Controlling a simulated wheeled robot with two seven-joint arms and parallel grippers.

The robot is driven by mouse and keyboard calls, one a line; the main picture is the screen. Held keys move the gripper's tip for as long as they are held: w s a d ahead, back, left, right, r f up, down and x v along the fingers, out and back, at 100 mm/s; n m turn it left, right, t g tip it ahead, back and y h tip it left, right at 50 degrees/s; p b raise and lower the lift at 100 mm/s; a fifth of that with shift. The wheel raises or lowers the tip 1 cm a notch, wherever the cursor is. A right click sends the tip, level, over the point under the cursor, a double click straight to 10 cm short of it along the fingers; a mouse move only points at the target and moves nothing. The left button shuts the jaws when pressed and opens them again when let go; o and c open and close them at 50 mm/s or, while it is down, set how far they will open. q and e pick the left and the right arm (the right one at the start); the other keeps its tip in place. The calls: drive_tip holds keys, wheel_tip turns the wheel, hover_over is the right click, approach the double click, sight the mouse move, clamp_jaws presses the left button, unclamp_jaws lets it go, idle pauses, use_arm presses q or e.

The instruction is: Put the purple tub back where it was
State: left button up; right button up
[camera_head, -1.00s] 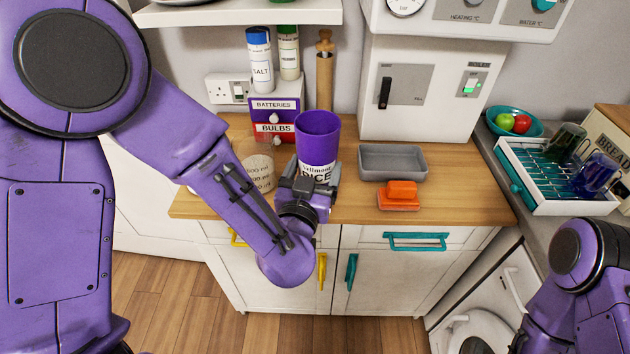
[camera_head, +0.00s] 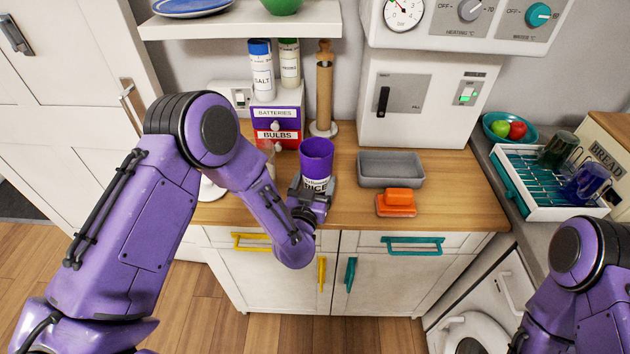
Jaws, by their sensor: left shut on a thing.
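The purple tub (camera_head: 316,160) is an open-topped cylinder with a white label reading RICE. It is upright over the front-middle of the wooden counter (camera_head: 343,211). My left gripper (camera_head: 312,193) is shut on the tub low on its near side and hides part of the label. I cannot tell whether its base touches the wood. My right arm shows at the lower right, but its gripper is out of frame.
A grey tray (camera_head: 391,169) and an orange block (camera_head: 397,203) lie right of the tub. A measuring cup (camera_head: 267,156) is partly hidden by my left arm. A shelf (camera_head: 240,20) overhangs the back.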

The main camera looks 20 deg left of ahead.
use_arm(q)
drive_tip(key=shift+f, duration=0.1)
drive_tip(key=o, duration=1.4)
drive_tip(key=shift+o, duration=0.2)
drive_tip(key=shift+s+d, duration=0.1)
drive_tip(key=shift+s, duration=0.1)
drive_tip(key=s+b, duration=0.3)
drive_tip(key=s, duration=0.8)
drive_tip(key=shift+s+d, duration=0.3)
drive_tip(key=shift+d, duration=0.15)
